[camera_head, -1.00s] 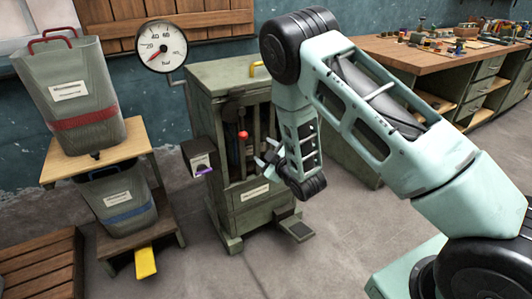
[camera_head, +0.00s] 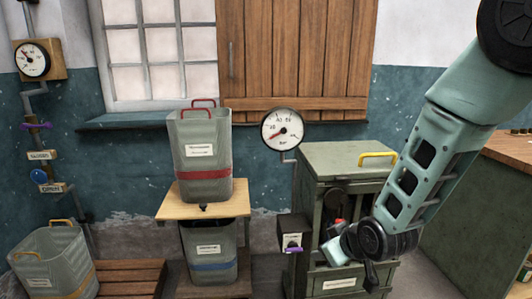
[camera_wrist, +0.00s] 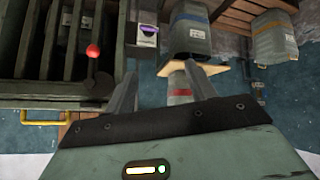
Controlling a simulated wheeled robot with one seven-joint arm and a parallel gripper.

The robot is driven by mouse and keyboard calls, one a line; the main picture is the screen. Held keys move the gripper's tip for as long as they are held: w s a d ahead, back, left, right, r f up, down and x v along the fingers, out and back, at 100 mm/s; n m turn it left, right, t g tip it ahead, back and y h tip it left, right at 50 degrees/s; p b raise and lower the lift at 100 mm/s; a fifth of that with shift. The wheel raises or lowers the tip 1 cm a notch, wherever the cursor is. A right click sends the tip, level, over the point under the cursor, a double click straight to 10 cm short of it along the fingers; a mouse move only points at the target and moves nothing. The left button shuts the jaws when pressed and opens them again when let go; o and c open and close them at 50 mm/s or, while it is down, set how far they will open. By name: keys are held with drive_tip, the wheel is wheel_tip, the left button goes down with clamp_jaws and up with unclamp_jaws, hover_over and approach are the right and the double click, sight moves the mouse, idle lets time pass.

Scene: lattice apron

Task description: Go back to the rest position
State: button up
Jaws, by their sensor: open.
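My gripper (camera_head: 350,260) is at the end of my pale green arm, which comes in from the right in the head view. It hangs in front of the green cabinet (camera_head: 345,160) and hides part of its front. In the wrist view my gripper (camera_wrist: 163,88) has its two fingers spread apart, with nothing held between them. The cabinet's red knob (camera_wrist: 93,50) shows to the left of the fingers, apart from them. How near the gripper is to the cabinet front I cannot tell.
A red-banded bin (camera_head: 203,155) stands on a wooden stand (camera_head: 180,207), above a blue-banded bin (camera_head: 208,250). A small box with a purple tab (camera_head: 293,235) and a gauge (camera_head: 283,129) are left of the cabinet. A yellow-banded bin (camera_head: 50,262) is at far left.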

drive_tip(key=s+r+g+p, duration=0.1)
drive_tip(key=s+r, duration=0.3)
drive_tip(key=s, duration=0.6)
drive_tip(key=s+r+g+h+p, duration=0.1)
drive_tip(key=s+r+g, duration=0.3)
drive_tip(key=s, duration=0.5)
drive_tip(key=s+a+r+g+h+p, duration=0.1)
drive_tip(key=s+r+g, duration=0.2)
drive_tip(key=s, duration=0.7)
wheel_tip(320, 180, up, 3)
drive_tip(key=shift+s+f+n+p, duration=0.2)
drive_tip(key=shift+s+n+p, duration=0.1)
drive_tip(key=shift+n, duration=0.1)
drive_tip(key=shift+a, duration=0.1)
